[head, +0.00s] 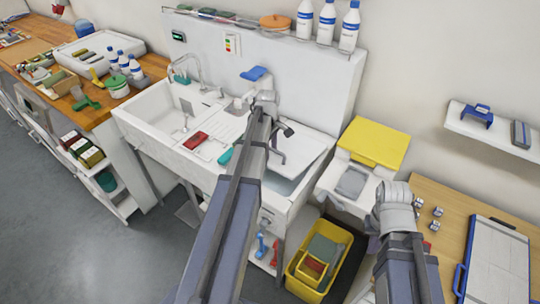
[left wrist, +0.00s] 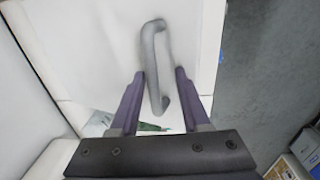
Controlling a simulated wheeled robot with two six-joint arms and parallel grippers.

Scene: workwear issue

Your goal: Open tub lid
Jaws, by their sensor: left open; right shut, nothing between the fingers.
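The tub lid (head: 303,155) is a flat white panel lying over the right-hand basin of the white sink unit. A grey bar handle (left wrist: 157,60) stands on it near one edge; the handle also shows in the head view (head: 278,153). My left gripper (left wrist: 160,76) is open, with one finger on each side of the handle. The handle's near end reaches between the fingers, with gaps on both sides; I see no grip on it. In the head view the left gripper (head: 287,130) is small and partly hidden by my arm. My right gripper's fingers are hidden behind its wrist.
A red item (head: 195,140) lies on the sink's drainer, beside the left basin (head: 160,118). A bin with a raised yellow lid (head: 374,142) stands right of the sink. A yellow crate (head: 298,287) sits on the floor. Bottles (head: 327,22) line the shelf above.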

